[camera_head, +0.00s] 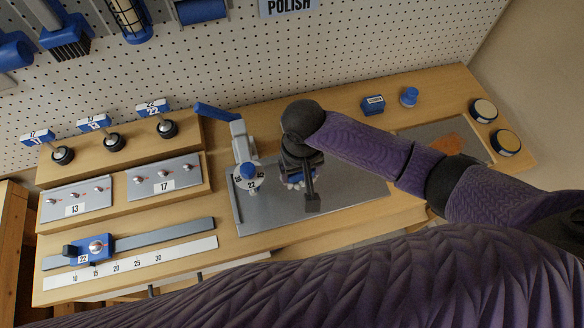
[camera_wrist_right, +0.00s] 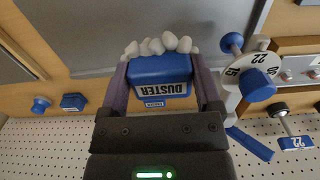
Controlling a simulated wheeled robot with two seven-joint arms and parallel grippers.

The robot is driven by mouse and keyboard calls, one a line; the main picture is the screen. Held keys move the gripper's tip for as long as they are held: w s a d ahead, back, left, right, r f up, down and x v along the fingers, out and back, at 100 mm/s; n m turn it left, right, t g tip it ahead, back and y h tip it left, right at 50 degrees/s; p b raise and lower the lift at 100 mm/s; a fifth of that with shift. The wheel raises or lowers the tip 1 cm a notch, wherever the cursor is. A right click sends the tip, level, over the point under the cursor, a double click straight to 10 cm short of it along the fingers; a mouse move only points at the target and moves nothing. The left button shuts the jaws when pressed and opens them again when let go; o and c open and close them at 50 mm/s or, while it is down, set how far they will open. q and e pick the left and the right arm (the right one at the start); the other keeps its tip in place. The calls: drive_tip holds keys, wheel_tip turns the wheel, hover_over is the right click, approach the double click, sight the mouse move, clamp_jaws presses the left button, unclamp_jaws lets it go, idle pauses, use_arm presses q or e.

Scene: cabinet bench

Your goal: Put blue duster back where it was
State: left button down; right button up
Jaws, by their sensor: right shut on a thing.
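The blue duster (camera_wrist_right: 160,72), a blue block labelled DUSTER with white tufts, sits between the two fingers of my right gripper (camera_wrist_right: 162,84) in the right wrist view. The fingers press on its two sides. In the head view my right gripper (camera_head: 300,178) is above the grey metal plate (camera_head: 345,203) on the bench, just right of the upright device with a blue lever and dial (camera_head: 246,172). Only a bit of the duster shows there, the rest hidden by the gripper. My left gripper is not in view.
A small labelled blue block (camera_head: 373,105) and a blue knob (camera_head: 409,97) are at the bench's back right. Numbered switch boxes (camera_head: 163,184) and a sliding gauge (camera_head: 95,248) are at left. Tools, including a brush (camera_head: 66,42), hang on the pegboard (camera_head: 230,60).

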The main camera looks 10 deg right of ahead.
sight(299, 196)
wheel_tip(299, 196, down, 10)
drive_tip(key=b, duration=0.4)
drive_tip(key=shift+c, duration=0.6)
drive_tip(key=o, duration=1)
wheel_tip(299, 196, up, 11)
drive_tip(key=p, duration=0.4)
drive_tip(key=shift+r+p, duration=0.15)
drive_tip(key=shift+p, duration=0.2)
drive_tip(key=shift+r, duration=0.45)
